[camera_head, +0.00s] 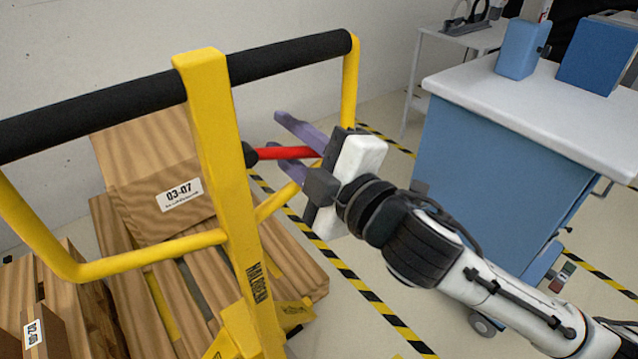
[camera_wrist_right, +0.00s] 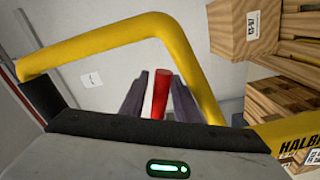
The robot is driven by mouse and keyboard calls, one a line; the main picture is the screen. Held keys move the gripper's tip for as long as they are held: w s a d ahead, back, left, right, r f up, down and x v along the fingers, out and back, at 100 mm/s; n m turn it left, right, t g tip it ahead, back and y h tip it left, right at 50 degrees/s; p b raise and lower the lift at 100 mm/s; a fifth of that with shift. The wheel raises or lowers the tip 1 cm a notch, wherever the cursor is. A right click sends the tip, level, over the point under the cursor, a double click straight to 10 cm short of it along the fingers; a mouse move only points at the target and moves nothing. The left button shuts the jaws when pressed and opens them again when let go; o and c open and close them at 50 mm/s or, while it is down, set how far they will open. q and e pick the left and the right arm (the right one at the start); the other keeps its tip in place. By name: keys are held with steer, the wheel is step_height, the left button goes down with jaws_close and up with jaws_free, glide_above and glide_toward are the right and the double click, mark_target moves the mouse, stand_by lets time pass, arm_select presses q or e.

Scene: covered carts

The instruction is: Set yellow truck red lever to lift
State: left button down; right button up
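The yellow truck's (camera_head: 217,130) handle stands at the left, with a yellow frame and a black grip bar. The red lever (camera_head: 285,153) sticks out sideways from a black pivot on the yellow post. My right gripper (camera_head: 282,140) is open at the lever, with one purple finger above it and the other below it. In the wrist view the red lever (camera_wrist_right: 161,92) lies between the two fingers (camera_wrist_right: 160,95), with a small gap visible on each side. The lever's pivot is hard to make out in the wrist view. My left gripper is not in view.
The yellow side tube (camera_head: 351,80) of the handle rises close beside my right gripper. Wooden crates and a labelled box (camera_head: 160,180) sit behind the post. A blue cart (camera_head: 500,160) with a white top stands at the right. Striped floor tape (camera_head: 350,278) runs between them.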

steer(key=shift+f, duration=0.1)
steer(key=s+d+r+n+p, duration=0.2)
steer(key=s+d+r+n, duration=0.25)
steer(key=s+d, duration=0.3)
steer(key=d+f+m+g+h+b, duration=0.1)
steer(key=d+f+m+h+b, duration=0.1)
steer(key=f+m, duration=0.6)
steer(key=s+d+f+m+g+h+b, duration=0.1)
steer(key=f+m, duration=0.7)
steer(key=f, duration=1.5)
steer(key=shift+d+g+h+b, duration=0.55)
steer(key=shift+d+h, duration=0.45)
steer(key=shift+h, duration=0.2)
steer(key=shift+f, duration=0.1)
